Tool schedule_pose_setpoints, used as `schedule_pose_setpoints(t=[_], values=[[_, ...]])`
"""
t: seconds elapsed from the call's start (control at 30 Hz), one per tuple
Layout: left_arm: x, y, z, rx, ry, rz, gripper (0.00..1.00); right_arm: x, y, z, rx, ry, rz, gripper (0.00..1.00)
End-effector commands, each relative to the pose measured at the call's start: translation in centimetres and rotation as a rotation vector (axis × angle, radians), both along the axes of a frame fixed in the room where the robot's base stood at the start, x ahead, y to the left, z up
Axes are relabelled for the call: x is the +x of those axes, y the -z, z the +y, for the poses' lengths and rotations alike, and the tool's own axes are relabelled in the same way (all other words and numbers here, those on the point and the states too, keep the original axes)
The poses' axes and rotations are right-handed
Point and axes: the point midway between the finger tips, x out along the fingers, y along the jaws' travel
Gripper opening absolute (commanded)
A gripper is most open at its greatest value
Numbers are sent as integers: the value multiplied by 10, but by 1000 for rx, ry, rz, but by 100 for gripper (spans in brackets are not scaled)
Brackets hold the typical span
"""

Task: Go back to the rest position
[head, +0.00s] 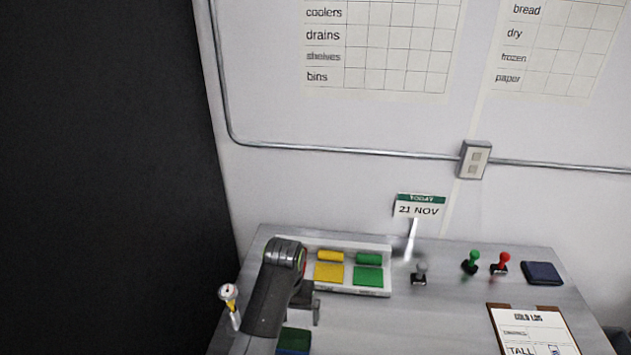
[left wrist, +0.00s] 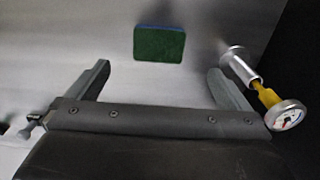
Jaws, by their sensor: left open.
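My left gripper (head: 316,308) comes in from the left over the near left part of the steel table (head: 385,325). In the left wrist view my left gripper (left wrist: 158,80) has its two fingers wide apart with nothing between them. A green and blue block-like pad (left wrist: 159,43) lies on the table beyond the fingertips; it also shows in the head view (head: 293,340), partly hidden by my arm. My right gripper is in neither view.
A dial thermometer with a yellow stem (head: 230,297) stands at the table's left edge, close to a finger. A white tray (head: 340,290) holds yellow and green pads. Stamps (head: 472,262), a dark blue pad (head: 542,273), a date sign (head: 419,207) and a clipboard (head: 530,330) are farther right.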

Motion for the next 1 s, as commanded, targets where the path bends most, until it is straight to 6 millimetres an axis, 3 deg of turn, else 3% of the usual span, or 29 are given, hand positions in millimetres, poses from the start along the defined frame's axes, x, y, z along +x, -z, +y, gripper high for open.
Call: schedule_pose_setpoints(t=[0.13,0.27,0.53,0.8,1.0], values=[[-11,11,15,-5,-21,-10,100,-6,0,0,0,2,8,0],[-38,31,47,-9,-66,-42,100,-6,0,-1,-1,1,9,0],[-126,57,125,17,-144,-147,100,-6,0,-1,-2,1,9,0],[-220,43,179,80,-155,-245,100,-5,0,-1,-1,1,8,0],[-263,24,195,112,-139,-288,100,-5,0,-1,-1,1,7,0]])
